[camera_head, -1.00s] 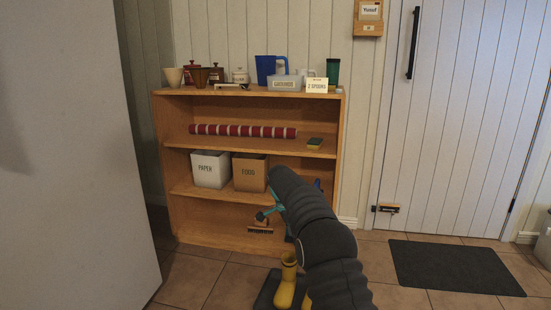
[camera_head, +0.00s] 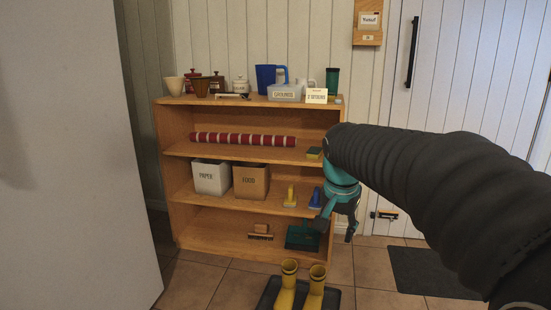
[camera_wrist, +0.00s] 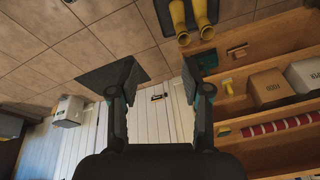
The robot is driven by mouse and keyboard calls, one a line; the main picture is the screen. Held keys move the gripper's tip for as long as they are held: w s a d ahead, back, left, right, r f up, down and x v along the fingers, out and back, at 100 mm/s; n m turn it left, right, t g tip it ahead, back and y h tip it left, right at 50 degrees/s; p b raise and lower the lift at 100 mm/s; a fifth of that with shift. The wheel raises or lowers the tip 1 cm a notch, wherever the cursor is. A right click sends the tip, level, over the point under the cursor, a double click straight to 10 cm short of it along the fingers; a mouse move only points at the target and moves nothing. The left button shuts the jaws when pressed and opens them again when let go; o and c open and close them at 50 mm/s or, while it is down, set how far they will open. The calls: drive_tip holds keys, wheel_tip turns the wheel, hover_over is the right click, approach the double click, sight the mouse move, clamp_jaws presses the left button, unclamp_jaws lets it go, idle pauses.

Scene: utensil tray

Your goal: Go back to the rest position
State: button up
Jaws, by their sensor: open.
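My gripper (camera_head: 338,222) hangs at the end of my dark, ribbed arm in the head view, in front of the right side of the wooden shelf (camera_head: 200,236).
The shelf bears a paper bin (camera_head: 210,178), a food bin (camera_head: 250,182), a red striped roll (camera_head: 243,139) and small brushes. Yellow boots (camera_head: 286,287) stand on a dark tray in front. A dark mat (camera_head: 425,273) lies by the door at right.

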drive_tip(key=s+d+f+n+t+p, duration=0.1)
drive_tip(key=s+n, duration=0.2)
drive_tip(key=s, duration=0.9)
drive_tip(key=s+d+f+n+t+p, duration=0.1)
drive_tip(key=s+f+n+p, duration=0.1)
drive_tip(key=s, duration=1)
drive_tip(key=shift+s+n+y, duration=0.2)
drive_tip(key=shift+n+y, duration=0.2)
drive_tip(key=shift+n, duration=0.3)
drive_tip(key=shift+f, duration=0.1)
